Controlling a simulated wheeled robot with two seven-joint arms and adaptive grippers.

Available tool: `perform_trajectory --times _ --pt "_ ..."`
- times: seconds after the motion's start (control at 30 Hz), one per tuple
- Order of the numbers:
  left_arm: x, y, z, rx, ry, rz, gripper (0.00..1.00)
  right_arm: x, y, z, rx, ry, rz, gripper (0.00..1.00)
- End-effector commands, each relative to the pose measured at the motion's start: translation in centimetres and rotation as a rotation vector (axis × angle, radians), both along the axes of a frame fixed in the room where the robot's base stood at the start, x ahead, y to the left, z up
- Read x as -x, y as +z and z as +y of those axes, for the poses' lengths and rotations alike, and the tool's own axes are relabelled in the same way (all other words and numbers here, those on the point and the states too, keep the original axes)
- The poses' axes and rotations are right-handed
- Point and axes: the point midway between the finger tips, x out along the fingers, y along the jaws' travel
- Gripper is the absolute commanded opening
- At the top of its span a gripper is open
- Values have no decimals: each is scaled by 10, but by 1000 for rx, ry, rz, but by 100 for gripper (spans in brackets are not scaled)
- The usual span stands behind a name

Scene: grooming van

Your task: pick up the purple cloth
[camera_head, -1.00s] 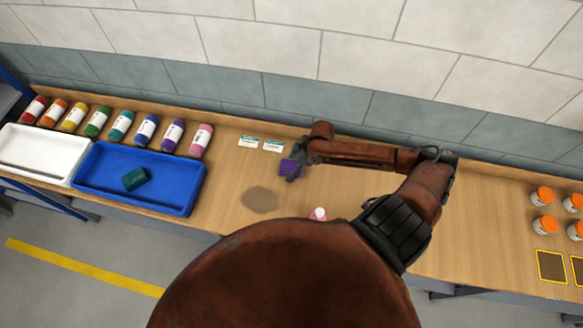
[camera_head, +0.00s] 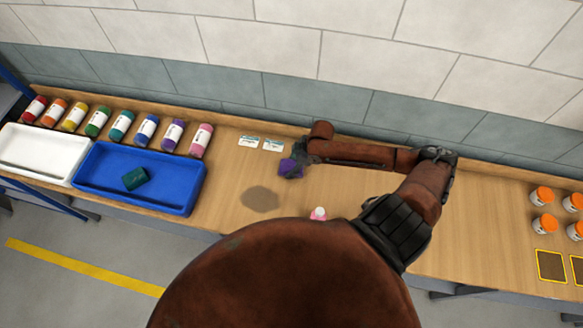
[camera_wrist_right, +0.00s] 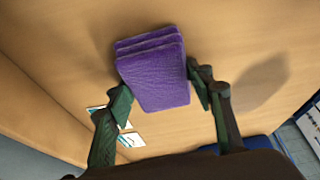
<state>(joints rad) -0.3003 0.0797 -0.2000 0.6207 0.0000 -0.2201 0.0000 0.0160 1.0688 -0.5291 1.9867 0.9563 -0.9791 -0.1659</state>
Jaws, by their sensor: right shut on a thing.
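The purple cloth (camera_head: 290,167) is a folded stack. In the head view it shows at the fingers of my right gripper (camera_head: 297,169), over the wooden bench. The right wrist view shows the cloth (camera_wrist_right: 155,75) between the two fingers of the right gripper (camera_wrist_right: 160,95), one on each side of it. The right gripper is shut on the cloth. My left gripper is not in view.
A blue tray (camera_head: 190,203) holds a dark green block (camera_head: 135,179); a white tray (camera_head: 75,175) is beside it. Two cards (camera_head: 261,144) lie near the cloth.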

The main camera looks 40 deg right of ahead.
Motion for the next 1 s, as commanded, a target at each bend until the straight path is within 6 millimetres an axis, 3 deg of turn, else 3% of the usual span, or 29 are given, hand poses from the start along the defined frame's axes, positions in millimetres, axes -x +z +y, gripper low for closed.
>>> perform_trajectory --times 0.37,0.57,0.8,1.0 --pt "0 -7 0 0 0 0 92 0 2 -1 1 0 0 26" --pt "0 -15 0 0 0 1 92 -1 38 -2 5 2 -4 26" --pt "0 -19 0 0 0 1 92 4 96 51 1 6 -5 26" --pt "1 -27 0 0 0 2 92 8 116 99 -3 5 -4 26"
